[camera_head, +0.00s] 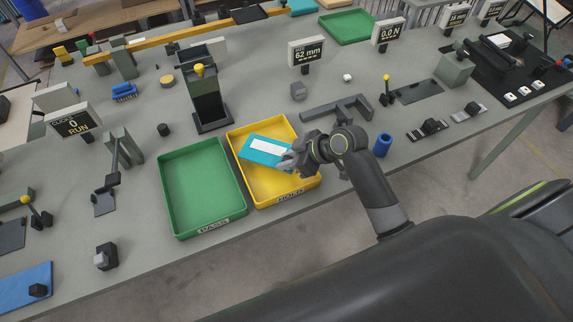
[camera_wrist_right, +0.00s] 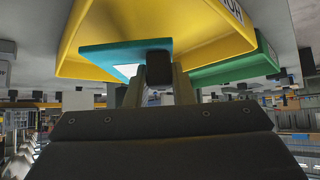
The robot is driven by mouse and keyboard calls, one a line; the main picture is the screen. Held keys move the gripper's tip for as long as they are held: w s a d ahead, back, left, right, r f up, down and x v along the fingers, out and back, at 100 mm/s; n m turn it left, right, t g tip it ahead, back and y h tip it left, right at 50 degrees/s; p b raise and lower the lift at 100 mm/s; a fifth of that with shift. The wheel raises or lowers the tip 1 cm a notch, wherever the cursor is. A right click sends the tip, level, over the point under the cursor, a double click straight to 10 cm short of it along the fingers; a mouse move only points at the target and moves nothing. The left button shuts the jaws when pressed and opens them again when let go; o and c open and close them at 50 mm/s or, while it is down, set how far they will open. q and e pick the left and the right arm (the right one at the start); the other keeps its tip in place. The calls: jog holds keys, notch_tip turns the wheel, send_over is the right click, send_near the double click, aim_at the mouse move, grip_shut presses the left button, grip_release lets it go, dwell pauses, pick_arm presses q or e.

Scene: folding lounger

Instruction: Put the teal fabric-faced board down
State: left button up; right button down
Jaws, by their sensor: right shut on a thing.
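The teal fabric-faced board (camera_head: 258,157), with a white strip on its upper face, is over the yellow tray (camera_head: 244,188) in the head view. My right gripper (camera_head: 287,160) is shut on the board's right end. In the right wrist view, the gripper fingers (camera_wrist_right: 158,75) close on the edge of the teal board (camera_wrist_right: 112,57), with the yellow tray (camera_wrist_right: 82,29) behind it. The board looks slightly tilted to the tray. I cannot tell whether it touches the tray floor. My left gripper is not in view.
A green tray (camera_head: 242,205) stands directly left of the yellow one. A black stand (camera_head: 210,122) is behind the trays. A dark grey bracket (camera_head: 318,110) and a blue cylinder (camera_head: 383,145) are near my right arm. Bare grey table (camera_head: 270,225) lies in front.

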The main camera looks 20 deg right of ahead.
notch_tip(320, 180, down, 4)
jog(key=shift+r, duration=0.15)
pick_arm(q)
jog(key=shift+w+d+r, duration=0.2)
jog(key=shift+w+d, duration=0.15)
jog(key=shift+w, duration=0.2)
pick_arm(e)
jog(key=shift+f, duration=0.2)
jog(key=c, duration=1.3)
grip_release()
jog(key=shift+o, duration=0.2)
jog(key=shift+r, duration=0.2)
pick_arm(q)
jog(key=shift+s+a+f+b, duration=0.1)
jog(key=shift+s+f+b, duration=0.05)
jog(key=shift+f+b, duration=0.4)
pick_arm(e)
jog(key=v, duration=1.2)
